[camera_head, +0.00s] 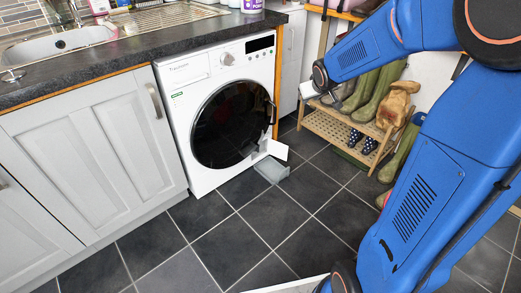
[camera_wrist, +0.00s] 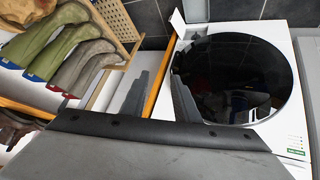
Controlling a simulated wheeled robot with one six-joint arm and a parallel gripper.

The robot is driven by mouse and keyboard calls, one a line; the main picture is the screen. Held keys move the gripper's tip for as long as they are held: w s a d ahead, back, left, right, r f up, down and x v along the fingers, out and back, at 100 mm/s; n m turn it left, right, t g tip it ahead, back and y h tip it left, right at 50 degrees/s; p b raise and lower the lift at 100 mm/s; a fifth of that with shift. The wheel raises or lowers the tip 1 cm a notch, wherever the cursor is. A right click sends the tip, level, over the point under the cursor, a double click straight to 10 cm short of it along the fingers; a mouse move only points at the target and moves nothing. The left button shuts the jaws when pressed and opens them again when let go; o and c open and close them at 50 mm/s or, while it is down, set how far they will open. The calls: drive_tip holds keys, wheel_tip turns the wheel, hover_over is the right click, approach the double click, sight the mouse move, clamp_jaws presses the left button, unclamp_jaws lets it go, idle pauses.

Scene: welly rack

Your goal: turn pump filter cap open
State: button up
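The white washing machine (camera_head: 206,92) stands under the counter with its dark round door shut. At its lower right corner a small white flap (camera_head: 277,150) stands open, with a grey part (camera_head: 259,146) beside it. The pump filter cap itself is too small or hidden to make out. The flap also shows at the top of the wrist view (camera_wrist: 177,25). My gripper (camera_head: 308,91) is up to the right of the machine, apart from it and well above the flap. In the wrist view my gripper (camera_wrist: 159,88) has its fingers spread, with nothing between them.
A shallow grey tray (camera_head: 271,169) lies on the tiled floor below the flap. A wooden rack (camera_head: 335,131) with wellies and shoes stands to the right, close to my arm. Grey cabinets (camera_head: 93,150) are at the left. The floor in front of the machine is mostly clear.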

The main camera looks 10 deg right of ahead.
drive_tip(key=w+d+f+n+t+y, duration=0.1)
drive_tip(key=w+f+t, duration=0.1)
drive_tip(key=w+f, duration=1)
drive_tip(key=n+t+y, duration=0.2)
drive_tip(key=n+y, duration=0.1)
drive_tip(key=y, duration=0.4)
hover_over(257, 148)
drive_tip(key=s+d, duration=0.5)
drive_tip(key=s, duration=0.3)
drive_tip(key=s+d, duration=0.5)
drive_tip(key=s, duration=0.3)
wheel_tip(257, 148, down, 40)
drive_tip(key=x, duration=1.7)
drive_tip(key=shift+a+f, duration=0.3)
drive_tip(key=shift+f, duration=0.15)
drive_tip(key=shift+g, duration=0.3)
drive_tip(key=shift+c, duration=0.3)
clamp_jaws()
